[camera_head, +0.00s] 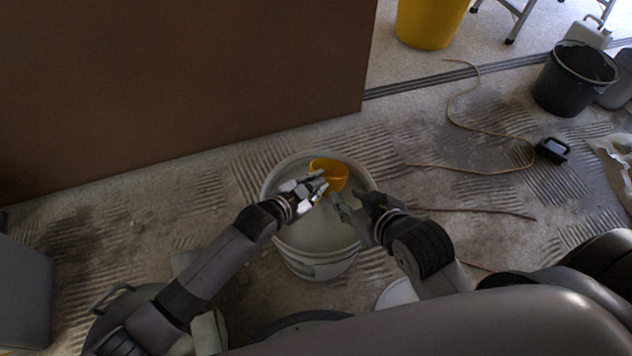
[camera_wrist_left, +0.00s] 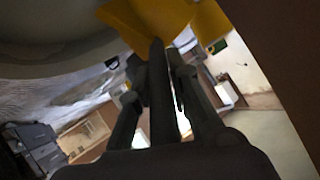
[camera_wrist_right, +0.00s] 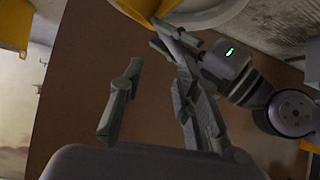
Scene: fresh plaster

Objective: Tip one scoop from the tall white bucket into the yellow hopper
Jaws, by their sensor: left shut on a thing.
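The tall white bucket (camera_head: 318,264) stands on the floor in front of me in the head view. My left gripper (camera_head: 318,186) is shut on an orange-yellow scoop (camera_head: 329,172) over the bucket's mouth. The scoop (camera_wrist_left: 150,18) also shows at the fingertips in the left wrist view. I cannot tell what is in it. My right gripper (camera_head: 350,203) is over the bucket's right side, close to the left one; its fingers stand apart and empty in the right wrist view (camera_wrist_right: 152,75). A yellow container (camera_head: 430,22), perhaps the hopper, is at the top, cut off by the frame.
A large brown panel (camera_head: 180,70) stands behind the bucket on the left. A black bucket (camera_head: 572,80) and a white jug (camera_head: 588,32) stand at the far right. A cord (camera_head: 475,120) and a small black box (camera_head: 552,150) lie on the floor to the right.

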